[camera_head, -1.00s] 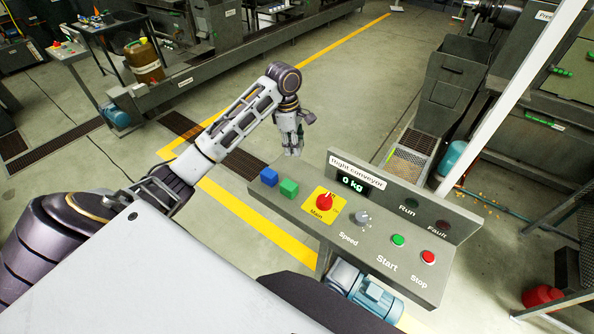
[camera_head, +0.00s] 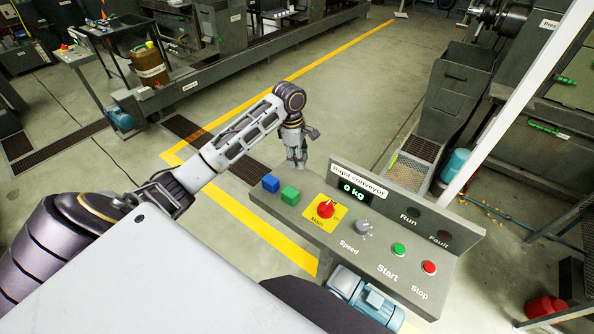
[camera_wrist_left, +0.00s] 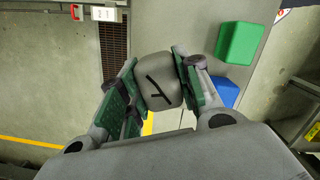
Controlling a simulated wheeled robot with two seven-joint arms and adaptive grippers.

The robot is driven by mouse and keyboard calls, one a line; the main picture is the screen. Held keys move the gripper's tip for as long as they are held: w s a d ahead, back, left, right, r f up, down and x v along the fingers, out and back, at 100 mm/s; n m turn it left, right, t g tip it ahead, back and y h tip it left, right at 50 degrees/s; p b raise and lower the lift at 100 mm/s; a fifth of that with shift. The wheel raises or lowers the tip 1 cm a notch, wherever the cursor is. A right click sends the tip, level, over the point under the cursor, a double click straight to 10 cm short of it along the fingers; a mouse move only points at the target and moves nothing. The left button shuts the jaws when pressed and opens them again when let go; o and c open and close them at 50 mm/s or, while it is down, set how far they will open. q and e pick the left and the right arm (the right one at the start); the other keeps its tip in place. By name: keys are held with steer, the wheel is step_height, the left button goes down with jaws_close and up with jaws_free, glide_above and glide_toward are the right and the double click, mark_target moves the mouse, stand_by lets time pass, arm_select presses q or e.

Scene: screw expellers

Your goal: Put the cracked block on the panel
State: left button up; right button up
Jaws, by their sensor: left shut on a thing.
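My left gripper (camera_head: 297,160) hangs just beyond the far left end of the control panel (camera_head: 262,198) in the head view. In the left wrist view the left gripper (camera_wrist_left: 157,88) is shut on a pale grey block (camera_wrist_left: 158,100) with dark crack lines on its face. The block sits between the green finger pads, beside the panel's edge. In the head view the held block cannot be made out. On the panel's left end stand a blue block (camera_head: 271,183) and a green block (camera_head: 290,194). My right gripper is not in view.
The panel also carries a red knob on a yellow plate (camera_head: 325,208), a speed knob (camera_head: 363,228), a start button (camera_head: 399,249) and a stop button (camera_head: 429,268). A raised display board (camera_head: 400,205) runs along its back.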

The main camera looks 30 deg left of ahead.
mark_target(298, 176)
arm_select(q)
steer(key=shift+f, duration=1.2)
steer(key=shift+f+p, duration=0.35)
steer(key=shift+f, duration=1.5)
steer(key=o, duration=1)
steer(key=shift+f, duration=0.15)
steer(key=shift+o, duration=0.2)
steer(key=shift+s+a+r+b, duration=0.1)
steer(key=shift+a+r+b, duration=0.2)
steer(key=shift+r, duration=1.75)
steer(key=shift+s+a+r+b, duration=0.15)
steer(key=shift+r+b, duration=0.1)
steer(key=shift+r, duration=1.75)
steer(key=shift+w+a+r+b, duration=0.1)
steer(key=shift+a+r+b, duration=0.2)
steer(key=shift+r, duration=1.75)
